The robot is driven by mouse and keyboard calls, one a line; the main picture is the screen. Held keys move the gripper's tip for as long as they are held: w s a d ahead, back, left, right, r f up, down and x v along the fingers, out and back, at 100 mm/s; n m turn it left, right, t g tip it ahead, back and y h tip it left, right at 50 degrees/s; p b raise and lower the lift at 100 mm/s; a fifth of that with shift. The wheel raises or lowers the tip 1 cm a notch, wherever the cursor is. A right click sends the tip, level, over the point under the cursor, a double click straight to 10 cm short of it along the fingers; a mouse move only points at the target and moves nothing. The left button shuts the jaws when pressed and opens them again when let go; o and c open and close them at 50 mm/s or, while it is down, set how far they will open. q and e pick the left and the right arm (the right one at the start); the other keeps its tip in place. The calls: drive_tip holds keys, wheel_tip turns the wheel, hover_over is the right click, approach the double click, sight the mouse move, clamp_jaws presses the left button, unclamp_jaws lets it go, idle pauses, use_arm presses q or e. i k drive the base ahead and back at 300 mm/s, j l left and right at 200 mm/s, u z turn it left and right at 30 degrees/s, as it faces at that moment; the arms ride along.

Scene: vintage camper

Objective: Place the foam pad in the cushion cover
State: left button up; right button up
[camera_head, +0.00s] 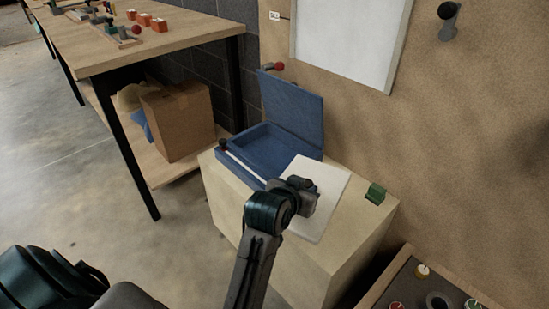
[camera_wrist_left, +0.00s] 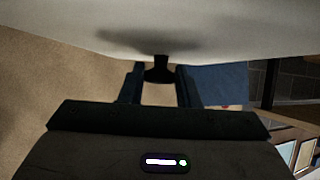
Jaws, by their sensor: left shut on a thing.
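The blue cushion cover (camera_head: 285,105) stands open like a shallow box on a pale cabinet, its flap raised at the back. The white foam pad (camera_head: 328,190) is to the right of the cover's tray, its upper left edge close to or overlapping the tray's edge. My left gripper (camera_head: 303,187) is over the pad. In the left wrist view its fingers (camera_wrist_left: 160,85) are shut on a dark knob (camera_wrist_left: 160,70) at the pale face of the pad. I cannot tell whether the pad rests on the cabinet or hangs just above it. My right gripper is not in view.
The cabinet top (camera_head: 350,222) has a green block (camera_head: 375,193) at its right. A white rod with a dark knob (camera_head: 223,144) lies along the cover's front. A workbench (camera_head: 170,40) stands at left, with a cardboard box (camera_head: 178,120) below. A tray of knobs (camera_head: 425,285) is at lower right.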

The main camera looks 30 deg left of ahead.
sight(273, 157)
drive_tip(key=i+j+z, duration=0.1)
drive_tip(key=j+z, duration=0.25)
drive_tip(key=j, duration=0.8)
drive_tip(key=j+z, duration=0.3)
drive_tip(key=j, duration=0.9)
drive_tip(key=k, duration=0.05)
